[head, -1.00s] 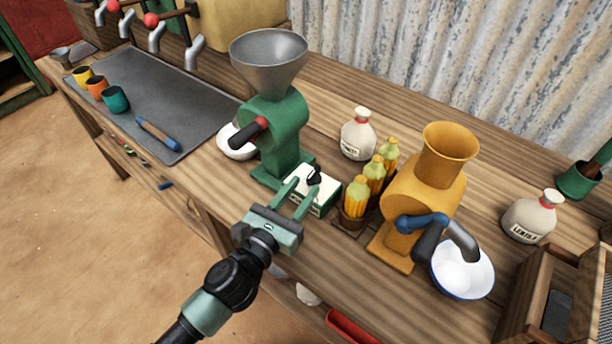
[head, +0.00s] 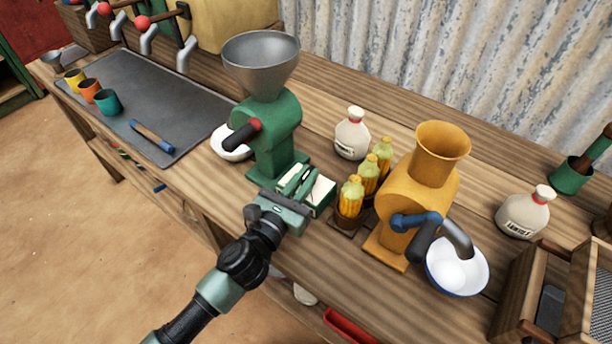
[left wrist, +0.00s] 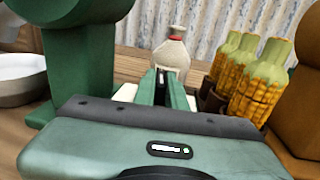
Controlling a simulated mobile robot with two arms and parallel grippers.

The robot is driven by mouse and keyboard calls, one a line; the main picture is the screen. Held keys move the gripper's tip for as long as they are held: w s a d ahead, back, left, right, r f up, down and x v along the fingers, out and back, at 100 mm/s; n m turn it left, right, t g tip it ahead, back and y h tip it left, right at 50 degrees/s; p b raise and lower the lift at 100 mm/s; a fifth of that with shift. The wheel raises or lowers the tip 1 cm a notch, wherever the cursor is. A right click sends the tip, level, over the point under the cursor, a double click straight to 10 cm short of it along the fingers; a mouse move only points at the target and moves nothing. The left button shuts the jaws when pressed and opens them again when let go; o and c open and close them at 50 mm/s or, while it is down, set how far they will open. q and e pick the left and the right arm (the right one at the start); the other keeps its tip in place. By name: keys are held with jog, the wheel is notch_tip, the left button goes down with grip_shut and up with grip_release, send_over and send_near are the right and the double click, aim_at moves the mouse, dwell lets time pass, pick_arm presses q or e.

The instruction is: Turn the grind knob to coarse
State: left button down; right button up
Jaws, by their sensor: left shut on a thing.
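The green grinder (head: 273,135) with a grey metal hopper stands on the wooden counter. At its base is a small green box with a white top panel (head: 322,191), which bore a black knob a second ago. My left gripper (head: 298,180) reaches over this panel, its fingers close together. In the left wrist view, the dark knob (left wrist: 162,87) shows as a narrow strip between the fingers, and the gripper is shut on it. The fingers hide most of the knob, so its pointer and setting cannot be read. My right gripper is out of view.
Corn cobs (head: 350,195) in a holder stand just right of the panel, beside a yellow grinder (head: 425,190) with a bowl (head: 482,275). A white bottle (head: 352,135) stands behind. A dark mat (head: 150,100) with cups lies left.

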pick_arm(q)
jog(key=shift+a+r+m+g+h+p, duration=0.1)
jog(key=shift+m+g+h+p, duration=0.3)
jog(key=shift+m+h+p, duration=0.15)
jog(key=shift+w+a+m+g+h+p, duration=0.1)
jog(key=shift+w+m+g+h+p, duration=0.05)
jog(key=shift+m+g+h+p, duration=0.6)
jog(key=shift+w+a+m+g+h, duration=0.1)
jog(key=shift+m+g+h, duration=0.6)
jog(key=shift+h, duration=0.3)
jog(key=m+g+h, duration=0.1)
jog(key=m+g+h+b, duration=0.1)
jog(key=g, duration=0.1)
jog(key=shift+w+f, duration=0.1)
jog(key=shift+f, duration=0.2)
jog(key=shift+w+a+m+g+h+b, duration=0.1)
jog(key=shift+m+g+h+b, duration=0.5)
jog(key=shift+m+g+b, duration=0.45)
jog(key=shift+r+m+g+h+b, duration=0.1)
jog(key=shift+m+g+h+b, duration=0.45)
jog(key=shift+g, duration=0.45)
